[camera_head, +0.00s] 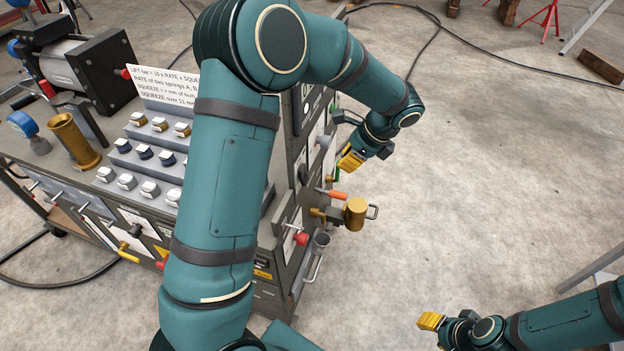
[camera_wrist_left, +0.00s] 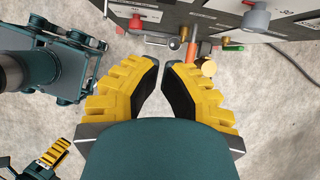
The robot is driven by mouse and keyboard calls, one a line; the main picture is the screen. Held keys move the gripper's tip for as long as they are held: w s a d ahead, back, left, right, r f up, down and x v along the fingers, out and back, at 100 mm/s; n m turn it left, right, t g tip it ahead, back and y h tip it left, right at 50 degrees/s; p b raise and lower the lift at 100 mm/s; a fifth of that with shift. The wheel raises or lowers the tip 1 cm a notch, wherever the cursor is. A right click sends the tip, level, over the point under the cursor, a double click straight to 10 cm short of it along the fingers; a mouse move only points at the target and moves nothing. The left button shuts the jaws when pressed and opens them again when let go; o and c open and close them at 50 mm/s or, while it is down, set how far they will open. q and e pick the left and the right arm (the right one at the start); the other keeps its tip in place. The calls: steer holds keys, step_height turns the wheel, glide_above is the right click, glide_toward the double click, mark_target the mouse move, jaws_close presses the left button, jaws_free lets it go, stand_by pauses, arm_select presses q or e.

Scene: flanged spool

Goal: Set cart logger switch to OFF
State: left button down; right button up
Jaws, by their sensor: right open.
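The cart (camera_head: 270,290) has a side panel of switches, knobs and levers, partly hidden by my left arm. I cannot tell which one is the logger switch; no label is legible. My left gripper (camera_head: 350,161) is beside the panel's far end, pointing down, apart from it. In the left wrist view its tips (camera_wrist_left: 161,66) are nearly together with nothing between them. Beyond them are a silver ball knob (camera_wrist_left: 174,44), an orange handle (camera_wrist_left: 206,67) and a brass cylinder (camera_wrist_left: 228,69). My right gripper (camera_head: 431,321) is open and empty, low right, away from the cart.
The orange handle (camera_head: 332,194), brass cylinder (camera_head: 356,213), red knob (camera_head: 301,238) and grey cup (camera_head: 321,241) stick out from the panel. A sign (camera_head: 150,85) and rows of knobs stand on the cart top.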

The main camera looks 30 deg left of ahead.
mark_target(304, 175)
arm_select(q)
steer(key=a+r+x, duration=0.1)
steer(key=a+x, duration=0.1)
steer(key=x, duration=1.1)
steer(key=shift+s+a+r+b, duration=0.2)
steer(key=shift+a+b, duration=0.05)
steer(key=shift+b, duration=0.2)
steer(key=shift+f, duration=0.1)
